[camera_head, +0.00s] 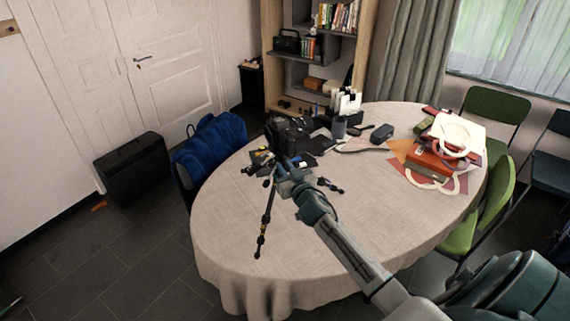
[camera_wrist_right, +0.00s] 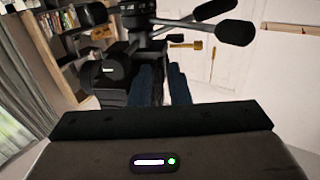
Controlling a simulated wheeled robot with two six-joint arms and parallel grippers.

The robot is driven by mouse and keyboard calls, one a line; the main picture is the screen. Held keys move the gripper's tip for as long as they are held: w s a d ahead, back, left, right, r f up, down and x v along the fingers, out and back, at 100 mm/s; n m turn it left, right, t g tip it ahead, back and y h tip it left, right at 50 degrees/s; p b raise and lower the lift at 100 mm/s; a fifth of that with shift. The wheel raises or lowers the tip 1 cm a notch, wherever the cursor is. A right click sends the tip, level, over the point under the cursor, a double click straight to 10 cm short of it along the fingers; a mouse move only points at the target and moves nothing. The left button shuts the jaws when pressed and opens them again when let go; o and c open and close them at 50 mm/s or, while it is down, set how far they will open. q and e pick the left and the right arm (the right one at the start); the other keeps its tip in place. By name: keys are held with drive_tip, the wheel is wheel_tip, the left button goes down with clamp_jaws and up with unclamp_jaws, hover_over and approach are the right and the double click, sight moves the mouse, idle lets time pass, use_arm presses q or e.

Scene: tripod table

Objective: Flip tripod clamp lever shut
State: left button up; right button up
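The black tripod stands on the round table (camera_head: 330,235). One leg (camera_head: 266,215), with yellow marks, reaches toward the front, and its head (camera_head: 262,157) is at the top. My right gripper (camera_head: 283,172) is close beside the upper part of the tripod, partly hiding it. In the right wrist view, the two blue fingers (camera_wrist_right: 162,85) stand a small gap apart. The dark tripod head with its black handles (camera_wrist_right: 236,32) is just beyond them. Contact cannot be told. My left gripper is out of view.
A black camera bag (camera_head: 290,135) stands behind the tripod. Green chairs (camera_head: 480,205) and a blue-draped chair (camera_head: 210,142) stand around. The table's front is clear.

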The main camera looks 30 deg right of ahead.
drive_tip(key=shift+w, duration=0.3)
